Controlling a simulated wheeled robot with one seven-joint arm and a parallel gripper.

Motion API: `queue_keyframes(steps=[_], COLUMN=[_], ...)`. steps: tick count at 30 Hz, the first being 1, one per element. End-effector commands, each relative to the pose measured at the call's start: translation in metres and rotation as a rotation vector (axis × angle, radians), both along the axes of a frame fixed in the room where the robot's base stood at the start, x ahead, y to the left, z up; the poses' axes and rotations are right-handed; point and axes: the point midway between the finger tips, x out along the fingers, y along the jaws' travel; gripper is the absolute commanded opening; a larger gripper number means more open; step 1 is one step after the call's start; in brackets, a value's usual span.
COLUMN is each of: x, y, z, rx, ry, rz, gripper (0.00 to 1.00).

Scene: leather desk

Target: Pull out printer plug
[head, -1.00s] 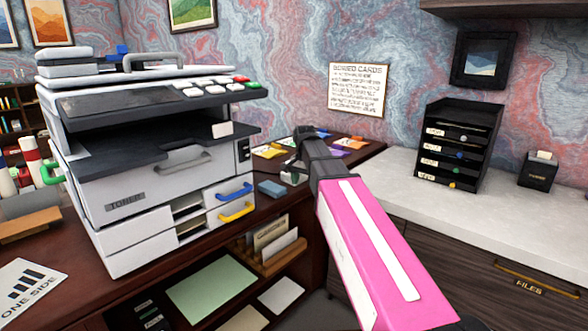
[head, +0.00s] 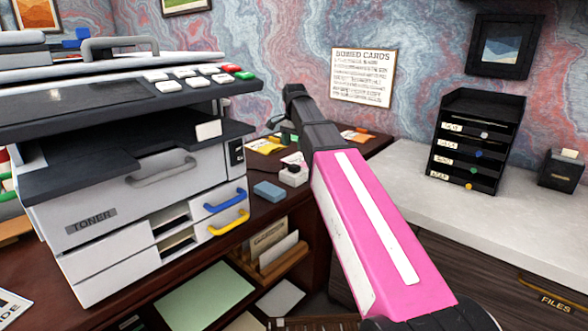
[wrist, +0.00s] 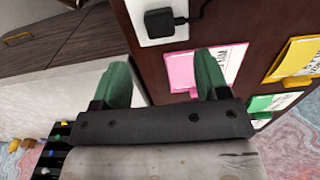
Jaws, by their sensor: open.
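The black plug (wrist: 160,22) sits in a white socket block (wrist: 176,42) on the dark desk, with its cord leading off to the right in the wrist view. It also shows small in the head view (head: 294,169), right of the grey and white printer (head: 120,190). My gripper (wrist: 165,62) is open and empty, its two green fingers apart. In the wrist view the plug lies beyond the fingertips and is not between them. In the head view my gripper (head: 284,134) is above and behind the plug, partly hidden by my arm.
Coloured cards, a pink one (wrist: 208,68) and a yellow one (wrist: 297,59), lie near the socket. A blue block (head: 269,191) lies between printer and plug. A black tray rack (head: 477,140) stands on the pale counter (head: 420,190) at right, which is largely clear.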

Motion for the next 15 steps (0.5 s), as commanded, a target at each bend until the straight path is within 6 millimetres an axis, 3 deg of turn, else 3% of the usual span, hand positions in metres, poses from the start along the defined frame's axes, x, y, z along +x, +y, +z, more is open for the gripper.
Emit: queue_keyframes(steps=[5,15], x=[0.0,-0.001], y=[0.0,0.0], z=[-0.011,-0.053], rx=[0.0,0.0], ry=[0.001,0.001], rz=[0.0,0.001], gripper=[0.68,0.68])
